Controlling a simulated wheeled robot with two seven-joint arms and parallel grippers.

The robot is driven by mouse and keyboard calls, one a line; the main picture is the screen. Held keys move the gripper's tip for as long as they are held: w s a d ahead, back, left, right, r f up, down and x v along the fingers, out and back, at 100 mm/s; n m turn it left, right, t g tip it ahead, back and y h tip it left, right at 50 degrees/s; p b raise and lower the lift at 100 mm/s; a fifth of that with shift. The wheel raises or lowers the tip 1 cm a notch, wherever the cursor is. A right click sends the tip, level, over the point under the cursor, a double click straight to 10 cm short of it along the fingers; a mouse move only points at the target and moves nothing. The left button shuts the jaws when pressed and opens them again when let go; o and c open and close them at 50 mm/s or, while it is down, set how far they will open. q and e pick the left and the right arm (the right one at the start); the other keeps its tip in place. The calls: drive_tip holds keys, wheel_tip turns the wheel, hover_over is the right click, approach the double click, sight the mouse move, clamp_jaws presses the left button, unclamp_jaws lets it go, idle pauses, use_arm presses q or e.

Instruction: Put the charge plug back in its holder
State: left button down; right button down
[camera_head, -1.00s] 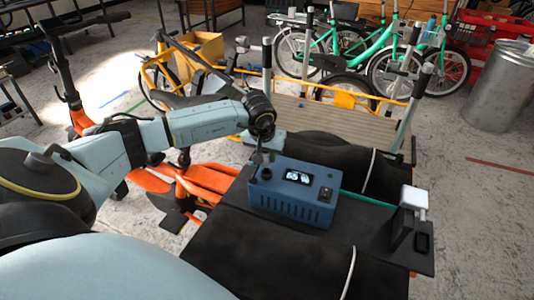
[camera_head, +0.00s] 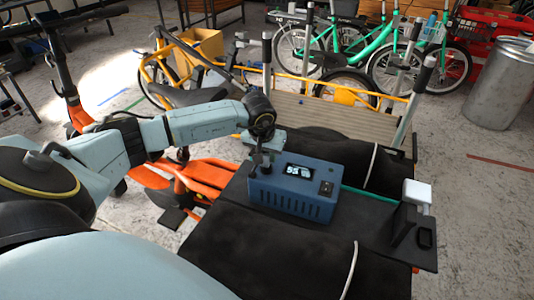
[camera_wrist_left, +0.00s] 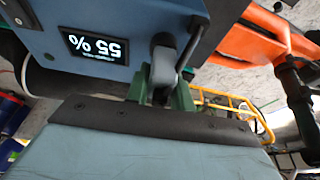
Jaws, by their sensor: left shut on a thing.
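The blue charger box (camera_head: 292,190) sits on the dark bench top with its display lit; the display reads 55 % in the left wrist view (camera_wrist_left: 95,45). The charge plug (camera_wrist_left: 163,62) is a small grey piece between the green fingers of my left gripper (camera_wrist_left: 161,92), which is shut on it. In the head view my left gripper (camera_head: 266,152) is at the box's left end, directly over the dark round holder (camera_head: 266,170). The plug's lower end meets or overlaps the holder there; I cannot tell how deep it sits. My right gripper is out of view.
A black stand (camera_head: 404,226) and a white block (camera_head: 417,192) are at the bench's right end. A white cable (camera_head: 350,270) hangs over the front. An orange bike frame (camera_head: 190,175) is left of the bench.

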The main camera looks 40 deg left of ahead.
use_arm(q)
drive_tip(key=shift+f, duration=0.3)
drive_tip(key=c, duration=1.1)
unclamp_jaws()
drive_tip(key=shift+r, duration=0.1)
drive_tip(key=p+v, duration=0.2)
drive_tip(key=v, duration=1.1)
drive_tip(key=shift+r, duration=0.2)
drive_tip(key=shift+s+d, duration=0.1)
